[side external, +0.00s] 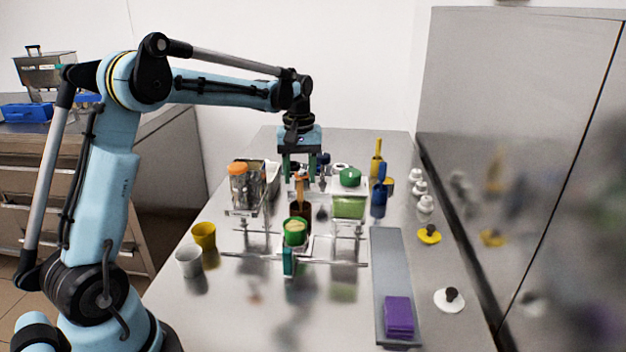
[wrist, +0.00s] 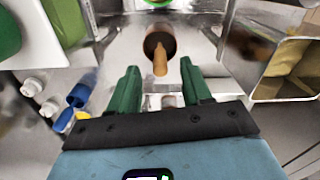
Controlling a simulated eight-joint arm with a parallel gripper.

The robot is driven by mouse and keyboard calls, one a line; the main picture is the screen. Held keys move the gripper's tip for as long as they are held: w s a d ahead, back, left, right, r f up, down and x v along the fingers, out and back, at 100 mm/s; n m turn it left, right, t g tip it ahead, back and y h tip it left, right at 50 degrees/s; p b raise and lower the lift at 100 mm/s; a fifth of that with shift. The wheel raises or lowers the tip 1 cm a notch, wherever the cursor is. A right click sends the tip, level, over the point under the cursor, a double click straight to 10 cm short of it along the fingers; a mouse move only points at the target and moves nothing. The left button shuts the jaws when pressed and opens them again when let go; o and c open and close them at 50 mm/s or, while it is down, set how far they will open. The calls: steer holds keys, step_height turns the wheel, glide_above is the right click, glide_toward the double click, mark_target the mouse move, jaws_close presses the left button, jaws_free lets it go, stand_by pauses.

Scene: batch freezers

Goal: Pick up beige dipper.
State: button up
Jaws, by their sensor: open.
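The beige dipper, with a tan handle (side external: 299,187) and a dark brown round part below it, stands near the middle of the table in the side view. In the wrist view its tan handle (wrist: 160,63) points toward my gripper. My gripper (side external: 300,172) has green fingers and points down, just above or behind the handle; the exact gap is unclear. In the wrist view the open gripper (wrist: 163,80) has its two fingers apart, with the handle's end near the space between them. Nothing is held.
A clear bin with an orange lid (side external: 238,184) stands left of the dipper, and a green-lidded container (side external: 349,195) right. Blue (side external: 378,197) and yellow (side external: 376,160) dippers stand farther right. A metal stand (side external: 262,256) and green-topped cup (side external: 295,232) are in front. Yellow cup (side external: 204,237) sits left.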

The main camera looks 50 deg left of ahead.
mark_target(300, 200)
steer(key=shift+f, duration=2.95)
jaws_close()
